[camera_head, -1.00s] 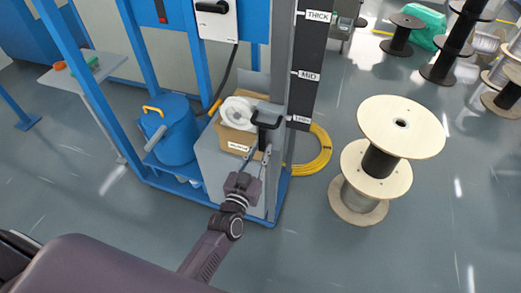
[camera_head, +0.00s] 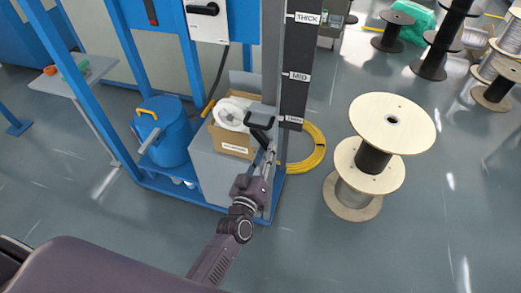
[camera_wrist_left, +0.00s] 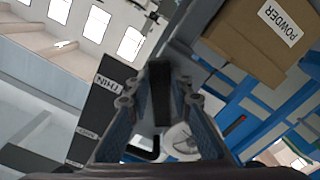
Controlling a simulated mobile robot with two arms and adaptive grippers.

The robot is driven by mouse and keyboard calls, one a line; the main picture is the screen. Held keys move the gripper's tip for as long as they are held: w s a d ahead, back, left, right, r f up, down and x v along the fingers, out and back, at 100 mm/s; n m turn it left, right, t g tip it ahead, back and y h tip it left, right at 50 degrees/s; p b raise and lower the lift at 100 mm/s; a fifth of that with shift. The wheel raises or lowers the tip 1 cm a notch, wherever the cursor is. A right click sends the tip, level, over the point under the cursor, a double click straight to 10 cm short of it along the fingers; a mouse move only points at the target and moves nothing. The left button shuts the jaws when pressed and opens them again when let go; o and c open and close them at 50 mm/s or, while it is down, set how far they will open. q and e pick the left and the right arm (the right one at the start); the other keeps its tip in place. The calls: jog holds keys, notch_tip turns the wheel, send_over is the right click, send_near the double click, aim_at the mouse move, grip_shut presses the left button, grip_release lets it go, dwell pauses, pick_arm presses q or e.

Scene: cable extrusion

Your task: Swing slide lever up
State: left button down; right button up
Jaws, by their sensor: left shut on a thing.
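The black slide lever (camera_head: 261,121) sits at the low end of the dark scale strip (camera_head: 296,60), about level with the lowest label, which reads THIN in the left wrist view (camera_wrist_left: 116,84). Its handle points toward me. My left gripper (camera_head: 265,157) reaches up from below and is shut on the lever's lower part. In the left wrist view a black bar of the lever (camera_wrist_left: 160,92) stands between the two fingers. The exact contact is partly hidden by the fingers. My right gripper is not in view.
A blue drum (camera_head: 165,130) is further left. A yellow cable coil (camera_head: 318,150) and wooden spools (camera_head: 370,175) are on the right. The floor in front is clear.

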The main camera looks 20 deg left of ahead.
pick_arm(q)
jog(key=shift+s+d+r+n+p, duration=0.1)
jog(key=shift+d+r+n+p, duration=0.35)
jog(key=shift+n, duration=1.1)
jog(key=shift+w+d+r+n+p, duration=0.15)
jog(key=shift+d+r+n, duration=0.25)
jog(key=shift+r+n, duration=0.8)
jog(key=shift+s+d+r+n+p, duration=0.15)
jog(key=shift+d+r+n+p, duration=0.25)
jog(key=shift+n, duration=1.45)
jog(key=shift+d, duration=0.1)
jog(key=c, duration=1.7)
grip_release()
jog(key=s, duration=1.2)
jog(key=shift+a, duration=0.25)
